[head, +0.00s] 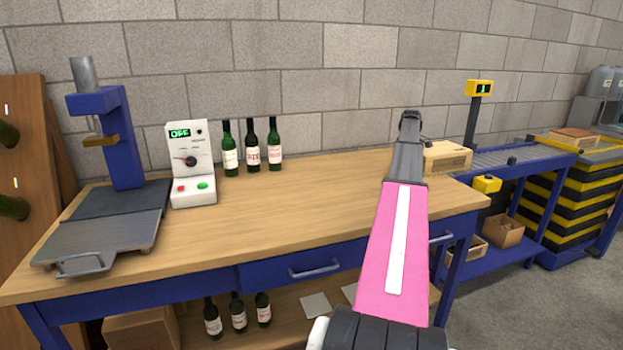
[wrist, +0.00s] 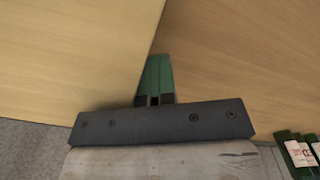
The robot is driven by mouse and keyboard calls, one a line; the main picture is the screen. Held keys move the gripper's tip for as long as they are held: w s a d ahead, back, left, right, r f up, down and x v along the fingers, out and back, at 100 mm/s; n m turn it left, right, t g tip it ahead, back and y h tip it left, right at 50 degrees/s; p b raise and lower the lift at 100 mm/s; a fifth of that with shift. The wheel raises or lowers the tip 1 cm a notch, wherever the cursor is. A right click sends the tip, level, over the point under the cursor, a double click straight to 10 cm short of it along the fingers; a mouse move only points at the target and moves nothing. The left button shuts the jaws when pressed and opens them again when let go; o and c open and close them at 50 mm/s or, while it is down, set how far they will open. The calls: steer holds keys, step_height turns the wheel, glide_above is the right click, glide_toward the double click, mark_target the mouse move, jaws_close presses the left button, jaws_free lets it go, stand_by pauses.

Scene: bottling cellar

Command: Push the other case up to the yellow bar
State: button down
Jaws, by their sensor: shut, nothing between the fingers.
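A pale wooden case (head: 452,159) sits at the right end of the bench, at the near end of the roller conveyor (head: 520,156). Another flat wooden case (head: 574,136) lies at the conveyor's far end. A yellow bar (head: 548,141) crosses there, beside that far case. My arm reaches over the bench, with its end just left of the near case. In the wrist view my gripper (wrist: 156,82) has its green fingers shut and empty. They point at the edge of a pale wooden surface, probably the near case; contact cannot be told.
The bench middle is clear.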

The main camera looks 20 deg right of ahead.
steer(key=shift+d, duration=1.85)
steer(key=shift+a, duration=0.2)
steer(key=shift+a, duration=0.45)
steer(key=shift+s, duration=0.1)
steer(key=shift+s, duration=0.5)
steer(key=shift+d, duration=0.65)
steer(key=shift+d, duration=0.1)
